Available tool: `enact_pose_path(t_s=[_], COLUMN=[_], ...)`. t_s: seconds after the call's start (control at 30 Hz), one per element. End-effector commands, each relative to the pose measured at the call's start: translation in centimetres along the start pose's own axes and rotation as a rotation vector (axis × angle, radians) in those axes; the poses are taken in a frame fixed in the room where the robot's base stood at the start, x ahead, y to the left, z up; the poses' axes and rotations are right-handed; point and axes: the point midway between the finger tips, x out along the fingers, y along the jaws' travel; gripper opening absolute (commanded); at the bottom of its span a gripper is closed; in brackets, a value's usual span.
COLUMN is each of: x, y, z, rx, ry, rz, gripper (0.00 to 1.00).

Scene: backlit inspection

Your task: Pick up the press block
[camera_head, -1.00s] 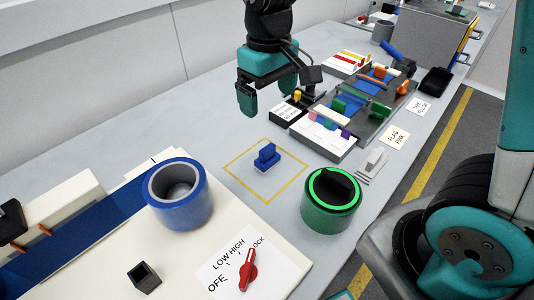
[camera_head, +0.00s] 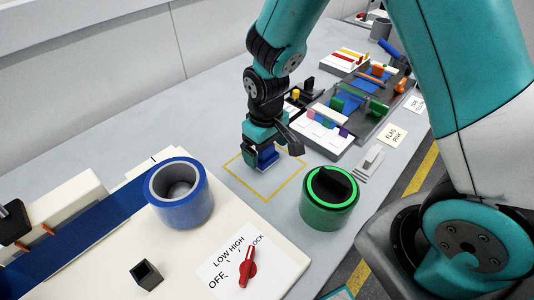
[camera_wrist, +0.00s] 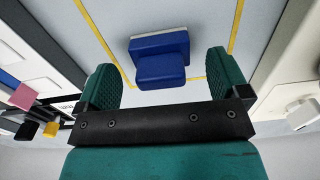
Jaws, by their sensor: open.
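The press block is the small stepped blue block on a pale base (camera_wrist: 160,58). It stands on the table inside the yellow square outline. In the head view the block (camera_head: 267,157) is partly hidden by my gripper (camera_head: 260,155), which is lowered over the square. In the wrist view my gripper (camera_wrist: 162,88) is open, with one green finger pad toward each side of the block. There is a gap between each pad and the block. I cannot tell how far down the fingertips reach beside it.
A blue cylinder (camera_head: 190,217) stands to the left and a green cylinder (camera_head: 320,218) to the right of the square. A red knob (camera_head: 247,268) is in front. A white rack of coloured tabs (camera_head: 317,134) is behind. The table around the block is clear.

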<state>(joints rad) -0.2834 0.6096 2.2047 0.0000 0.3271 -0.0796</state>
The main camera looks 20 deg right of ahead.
Motion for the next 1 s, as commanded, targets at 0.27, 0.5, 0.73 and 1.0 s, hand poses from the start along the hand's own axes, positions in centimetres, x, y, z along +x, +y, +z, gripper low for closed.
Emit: enact_pose_path(t_s=[0.27, 0.5, 0.73, 1.0], x=[1.41, 1.38, 1.35, 0.71], y=[-0.05, -0.06, -0.05, -0.05], z=[0.03, 0.04, 0.03, -0.03], rx=[-0.001, -0.001, -0.001, -0.001], ry=[0.0, 0.0, 0.0, 0.002], rz=[0.0, 0.0, 0.0, 0.0], gripper=[0.94, 0.61, 0.37, 0.37])
